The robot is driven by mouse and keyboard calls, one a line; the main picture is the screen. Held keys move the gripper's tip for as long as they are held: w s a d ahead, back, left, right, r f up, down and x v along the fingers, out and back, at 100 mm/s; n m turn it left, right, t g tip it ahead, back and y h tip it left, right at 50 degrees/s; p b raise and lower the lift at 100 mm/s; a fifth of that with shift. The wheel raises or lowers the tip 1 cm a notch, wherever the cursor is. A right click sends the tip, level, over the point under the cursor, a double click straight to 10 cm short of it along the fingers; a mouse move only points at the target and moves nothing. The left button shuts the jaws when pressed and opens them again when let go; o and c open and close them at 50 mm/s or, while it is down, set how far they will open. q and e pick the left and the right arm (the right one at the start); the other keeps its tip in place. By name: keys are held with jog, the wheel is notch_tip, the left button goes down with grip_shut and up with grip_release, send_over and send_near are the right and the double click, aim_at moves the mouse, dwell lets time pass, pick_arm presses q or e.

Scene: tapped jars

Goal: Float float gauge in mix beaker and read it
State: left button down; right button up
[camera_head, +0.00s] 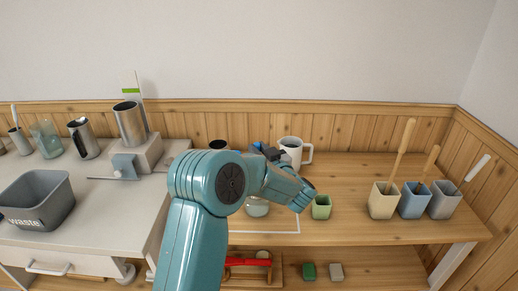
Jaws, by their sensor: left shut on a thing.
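My left arm reaches up from the bottom middle and bends right over the wooden table. My left gripper (266,150), dark and blue, is beyond the wrist, close to the left side of a white mug (292,147). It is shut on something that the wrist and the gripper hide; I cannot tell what. A clear glass vessel (257,209), perhaps the mix beaker, shows partly below my forearm. I cannot make out the float gauge. My right gripper is not in view.
Left, a grey counter holds a waste bin (38,202), a metal jar (130,124) on a tapped stand, a steel pitcher (83,139) and a glass jug (47,139). Right of my wrist is a small green cup (321,207). Farther right, several pots (384,202) hold tools. Table between is clear.

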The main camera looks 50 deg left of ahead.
pick_arm(q)
jog(key=shift+f+b, duration=1.2)
jog(key=shift+f, duration=0.8)
jog(key=c, duration=0.9)
grip_release()
jog(key=shift+o, duration=0.2)
jog(key=b+v, duration=0.2)
jog(key=v, duration=1.4)
jog(key=shift+d, duration=0.2)
